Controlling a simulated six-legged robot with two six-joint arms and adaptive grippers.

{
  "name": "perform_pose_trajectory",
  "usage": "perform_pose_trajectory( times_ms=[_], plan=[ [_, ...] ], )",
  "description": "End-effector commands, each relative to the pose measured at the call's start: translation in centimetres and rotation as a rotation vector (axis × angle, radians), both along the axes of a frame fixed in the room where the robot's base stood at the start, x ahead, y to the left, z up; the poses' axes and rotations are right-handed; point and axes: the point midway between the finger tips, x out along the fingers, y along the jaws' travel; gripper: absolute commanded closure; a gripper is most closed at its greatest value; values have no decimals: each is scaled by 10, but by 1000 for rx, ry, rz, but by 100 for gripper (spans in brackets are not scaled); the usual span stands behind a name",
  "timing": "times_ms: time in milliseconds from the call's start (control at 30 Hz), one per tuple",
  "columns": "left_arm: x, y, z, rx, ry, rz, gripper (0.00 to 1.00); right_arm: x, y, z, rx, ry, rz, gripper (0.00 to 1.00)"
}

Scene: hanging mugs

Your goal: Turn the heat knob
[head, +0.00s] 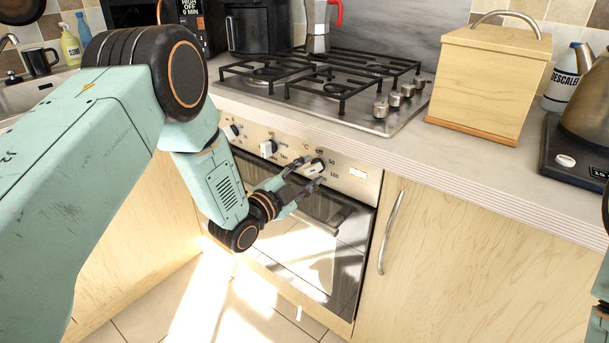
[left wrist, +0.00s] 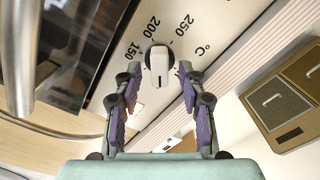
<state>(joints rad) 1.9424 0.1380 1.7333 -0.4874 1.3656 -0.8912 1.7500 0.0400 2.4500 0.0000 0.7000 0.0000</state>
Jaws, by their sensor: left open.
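The heat knob (head: 315,166) is a light knob on the oven's steel control panel, at the right of the row, beside a temperature scale. In the left wrist view the knob (left wrist: 158,64) stands by the numbers 150, 200 and 250 and the °C mark. My left gripper (head: 310,174) reaches to the panel with its fingers on either side of the knob. In the left wrist view the gripper (left wrist: 159,73) is open, and gaps show between the fingers and the knob. My right gripper is not in view.
Other oven knobs (head: 268,148) sit to the left on the panel. The oven door handle (head: 340,218) runs below. The counter edge (head: 400,158) and the gas hob (head: 320,85) are above. A wooden box (head: 485,85) stands on the counter to the right.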

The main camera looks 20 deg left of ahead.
Motion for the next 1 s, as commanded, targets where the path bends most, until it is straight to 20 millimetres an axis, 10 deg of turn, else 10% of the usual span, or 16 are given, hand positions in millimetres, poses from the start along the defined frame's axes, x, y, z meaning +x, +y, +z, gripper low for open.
perform_pose_trajectory(
  times_ms=[600,1000],
  plan=[
    [-92,35,0,-5,2,5,59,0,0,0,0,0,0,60],
    [-113,41,0,0,-1,1,59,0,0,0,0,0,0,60]
  ],
)
